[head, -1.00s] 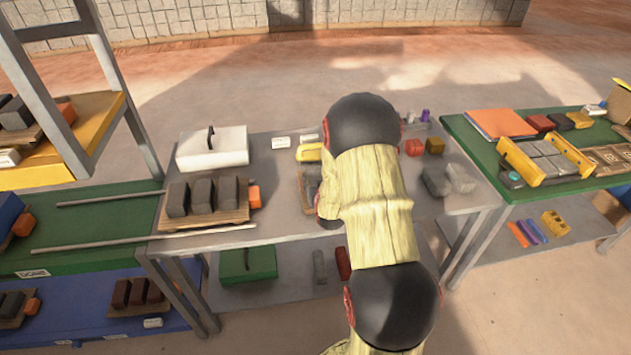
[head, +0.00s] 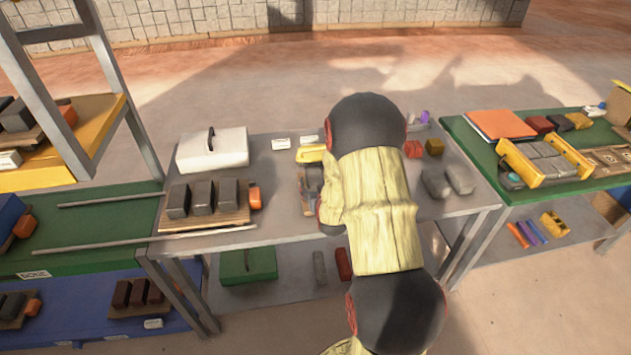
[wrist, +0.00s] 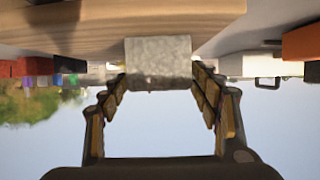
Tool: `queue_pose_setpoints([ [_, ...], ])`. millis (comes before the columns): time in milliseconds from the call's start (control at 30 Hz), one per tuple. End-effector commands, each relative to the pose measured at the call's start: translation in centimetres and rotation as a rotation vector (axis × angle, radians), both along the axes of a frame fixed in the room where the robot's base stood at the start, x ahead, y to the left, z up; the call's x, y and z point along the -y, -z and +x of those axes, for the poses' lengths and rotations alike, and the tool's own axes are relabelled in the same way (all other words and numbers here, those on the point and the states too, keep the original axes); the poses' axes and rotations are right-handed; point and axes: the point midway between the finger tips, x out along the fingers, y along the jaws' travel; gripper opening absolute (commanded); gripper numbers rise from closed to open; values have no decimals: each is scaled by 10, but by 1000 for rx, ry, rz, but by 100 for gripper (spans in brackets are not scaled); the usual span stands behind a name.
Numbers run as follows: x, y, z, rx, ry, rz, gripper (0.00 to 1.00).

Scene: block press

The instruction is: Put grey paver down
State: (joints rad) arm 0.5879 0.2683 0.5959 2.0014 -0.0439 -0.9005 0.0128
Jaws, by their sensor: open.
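The grey paver (wrist: 158,60) sits against a wooden board (wrist: 60,25) in the wrist view, which looks upside down, with the sky at the bottom. My gripper (wrist: 160,78) is open, with one finger on each side of the paver's near end. Whether either finger touches it is hard to tell. In the head view my arm hides most of the gripper and the paver.
A pallet with several dark blocks (head: 203,198) and a white lidded box (head: 212,150) stand left on the table. Loose grey blocks (head: 436,184) lie to the right. A green table (head: 480,140) with a yellow-sided frame (head: 520,165) is further right.

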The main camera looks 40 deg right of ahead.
Motion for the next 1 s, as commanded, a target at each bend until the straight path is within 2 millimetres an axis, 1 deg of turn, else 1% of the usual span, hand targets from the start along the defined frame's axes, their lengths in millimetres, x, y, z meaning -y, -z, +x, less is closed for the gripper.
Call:
queue_pose_setpoints([
  [33,-5,-8,-9,1,0,-1,63],
  [200,-22,-22,-37,2,0,-1,63],
  [400,-38,-34,-63,2,0,-1,63],
  [567,-45,-38,-73,1,0,-1,63],
  [667,-53,-46,-70,-9,-14,3,63],
  [700,-58,-54,-66,-18,-25,7,63],
  [767,-71,-68,-59,-41,-50,18,63],
  [867,-104,-100,-50,-102,-106,44,63],
  [933,-134,-125,-49,-154,-151,64,63],
  [1000,-165,-149,-56,-208,-197,84,63],
])
